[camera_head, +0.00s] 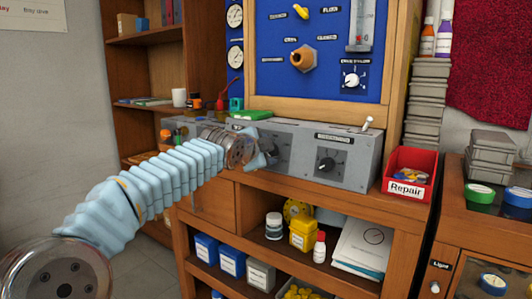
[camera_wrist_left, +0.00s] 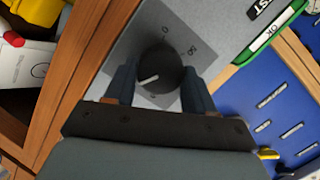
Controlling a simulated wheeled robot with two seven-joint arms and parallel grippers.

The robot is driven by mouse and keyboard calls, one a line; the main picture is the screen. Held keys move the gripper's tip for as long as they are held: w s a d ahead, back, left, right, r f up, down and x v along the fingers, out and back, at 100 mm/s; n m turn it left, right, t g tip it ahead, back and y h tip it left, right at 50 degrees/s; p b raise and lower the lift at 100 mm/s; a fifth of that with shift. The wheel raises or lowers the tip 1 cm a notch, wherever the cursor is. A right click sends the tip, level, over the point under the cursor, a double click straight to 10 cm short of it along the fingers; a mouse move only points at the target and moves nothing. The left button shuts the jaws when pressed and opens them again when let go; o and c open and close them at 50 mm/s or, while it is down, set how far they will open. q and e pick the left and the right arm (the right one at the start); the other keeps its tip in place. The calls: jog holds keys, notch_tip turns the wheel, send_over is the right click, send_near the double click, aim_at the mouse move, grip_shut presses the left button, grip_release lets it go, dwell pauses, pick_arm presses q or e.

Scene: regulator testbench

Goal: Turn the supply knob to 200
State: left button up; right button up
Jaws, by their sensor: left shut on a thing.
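My left gripper (camera_head: 262,152) is at the front of the grey bench box (camera_head: 351,165), over its left-middle part. The left wrist view shows the gripper (camera_wrist_left: 158,82) shut on a round black knob (camera_wrist_left: 158,70), one finger on each side. The knob's white pointer line points to the lower left of that view. Few dial marks show around it, "50" among them; the rest are hidden or too small to read. In the head view the gripper and wrist mostly hide this knob and any label. My right gripper is not in view.
Another black knob (camera_head: 325,163) sits on the right part of the box under a dark label. A red "Repair" bin (camera_head: 407,190) stands right of the box. A green-edged tag (camera_head: 251,115) lies on top. A blue gauge panel (camera_head: 284,85) rises behind.

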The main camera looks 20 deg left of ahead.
pick_arm(q)
jog(key=shift+f, duration=0.25)
dwell(0.3)
jog(key=o, duration=1)
jog(key=shift+o, duration=0.2)
jog(key=shift+r, duration=0.15)
jog(key=b+v, duration=0.1)
jog(key=v, duration=1.2)
jog(key=shift+s+b, duration=0.4)
jog(key=shift+a, duration=0.1)
